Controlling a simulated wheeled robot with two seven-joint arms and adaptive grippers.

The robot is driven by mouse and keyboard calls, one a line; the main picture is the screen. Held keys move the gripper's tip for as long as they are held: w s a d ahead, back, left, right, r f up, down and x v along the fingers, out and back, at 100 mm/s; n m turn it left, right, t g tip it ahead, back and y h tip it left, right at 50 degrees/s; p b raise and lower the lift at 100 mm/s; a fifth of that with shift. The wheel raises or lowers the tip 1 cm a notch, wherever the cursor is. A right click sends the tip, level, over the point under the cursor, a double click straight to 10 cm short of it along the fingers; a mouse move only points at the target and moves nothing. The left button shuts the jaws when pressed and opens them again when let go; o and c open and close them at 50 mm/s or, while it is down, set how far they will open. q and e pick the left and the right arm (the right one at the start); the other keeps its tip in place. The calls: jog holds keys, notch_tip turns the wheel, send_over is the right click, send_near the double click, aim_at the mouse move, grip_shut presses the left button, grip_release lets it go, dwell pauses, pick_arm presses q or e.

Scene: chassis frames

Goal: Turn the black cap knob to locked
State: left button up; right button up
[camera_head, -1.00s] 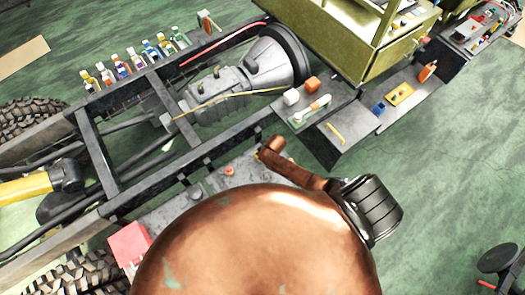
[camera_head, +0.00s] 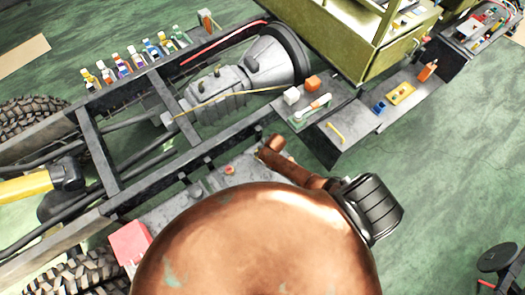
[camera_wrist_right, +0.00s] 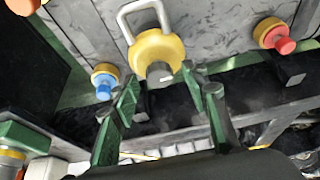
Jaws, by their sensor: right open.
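A dark grey cap knob (camera_wrist_right: 159,73) with a white mark sits on a round yellow collar with a grey loop handle behind it, at the top middle of the right wrist view. I take it for the black cap knob. My right gripper (camera_wrist_right: 160,84) has green fingers, open and empty, with one tip to each side of the cap in the picture. I cannot tell whether they touch it. In the head view my copper-coloured arm covers this area, so the knob and right gripper cannot be made out. My left gripper is not in view.
In the right wrist view, a blue knob (camera_wrist_right: 104,88) is close to the left finger, and a red knob (camera_wrist_right: 280,42) is at the right. A grey chassis rail (camera_head: 160,182) runs across the head view. Open green floor (camera_head: 460,160) lies at the right.

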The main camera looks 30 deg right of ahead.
jog(key=v, duration=1.2)
jog(key=shift+a, duration=0.1)
dwell(0.4)
